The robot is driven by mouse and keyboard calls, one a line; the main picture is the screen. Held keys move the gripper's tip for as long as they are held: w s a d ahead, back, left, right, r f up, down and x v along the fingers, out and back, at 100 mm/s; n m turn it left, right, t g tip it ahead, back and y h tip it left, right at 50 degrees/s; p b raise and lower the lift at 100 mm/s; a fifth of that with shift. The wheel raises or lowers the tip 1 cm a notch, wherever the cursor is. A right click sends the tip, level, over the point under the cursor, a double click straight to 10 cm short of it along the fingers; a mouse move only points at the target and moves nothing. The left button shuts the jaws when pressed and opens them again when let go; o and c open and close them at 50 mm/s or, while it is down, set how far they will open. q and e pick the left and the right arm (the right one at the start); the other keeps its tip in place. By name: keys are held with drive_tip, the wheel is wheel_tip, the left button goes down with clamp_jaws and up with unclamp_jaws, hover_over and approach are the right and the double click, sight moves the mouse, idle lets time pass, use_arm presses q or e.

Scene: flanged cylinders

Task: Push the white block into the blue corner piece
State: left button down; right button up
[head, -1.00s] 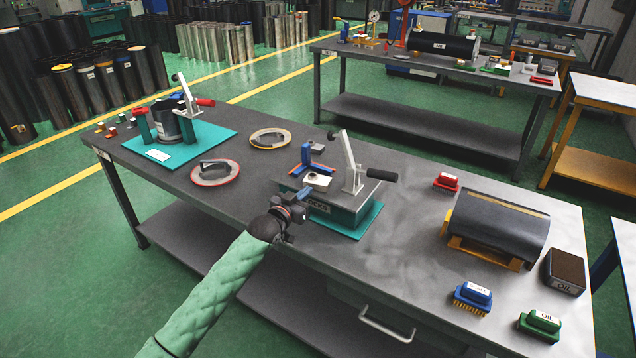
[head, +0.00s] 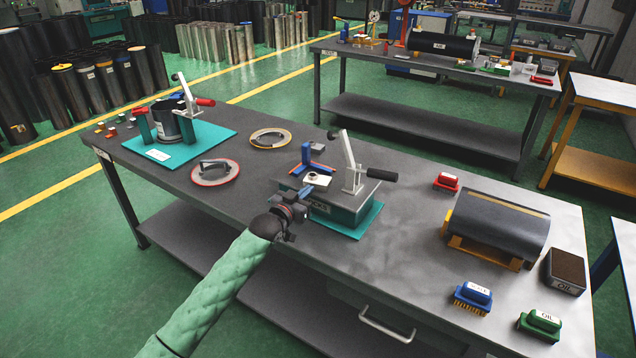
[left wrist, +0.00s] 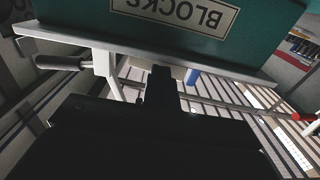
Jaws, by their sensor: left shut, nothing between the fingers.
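The white block (head: 317,179), with a dark spot on top, sits on the grey top of the fixture marked BLOCKS. I cannot tell whether block and corner touch. My left gripper (head: 302,196) is shut and empty at the fixture's near left edge, in front of the block; contact is unclear. In the left wrist view its dark fingers (left wrist: 161,88) hide part of the block, and the corner piece (left wrist: 193,77) shows beside them. My right gripper is not in view.
A toggle clamp (head: 349,165) with a black handle stands right of the block on the fixture (head: 345,213), which rests on a teal mat. Round discs (head: 215,172) lie to the left. A black cylinder on a cradle (head: 497,225) and brushes (head: 473,297) stand right.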

sight(316, 183)
use_arm(q)
drive_tip(key=shift+w+d, duration=0.15)
drive_tip(key=shift+w, duration=0.05)
idle(0.4)
drive_tip(key=shift+w+d, duration=0.2)
drive_tip(key=shift+w, duration=0.1)
idle(0.4)
drive_tip(key=shift+b+x, duration=0.85)
drive_tip(key=shift+x, duration=1.25)
idle(2.4)
drive_tip(key=shift+p+v, duration=0.65)
drive_tip(key=shift+v, duration=0.5)
drive_tip(key=shift+p+v, duration=0.55)
drive_tip(key=shift+v, duration=0.75)
